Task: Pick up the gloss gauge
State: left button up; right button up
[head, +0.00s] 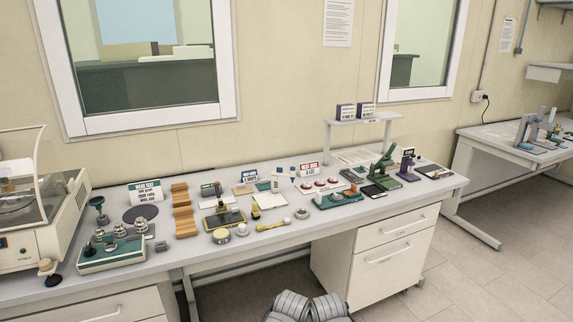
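The grey workbench (285,250) runs along the wall and carries several small instruments. I cannot tell for certain which one is the gloss gauge, as they are small and their labels are hard to read. A small dark-topped device (211,189) stands near the middle of the bench. A flat dark device (352,175) lies further right. Neither of my grippers shows in the head view.
A clear-lidded machine (28,250) fills the bench's left end. A green-based tester (112,256), brown stepped blocks (183,212), a green press (381,168) and a purple stand (408,169) crowd the top. A raised shelf (362,119) holds two boxes. The front edge has free strips.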

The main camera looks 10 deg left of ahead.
aim_at(207, 191)
jog(key=i+j+z, duration=0.15)
jog(key=j+z, duration=0.2)
jog(key=j, duration=0.35)
jog(key=j+z, duration=0.35)
jog(key=j, duration=0.35)
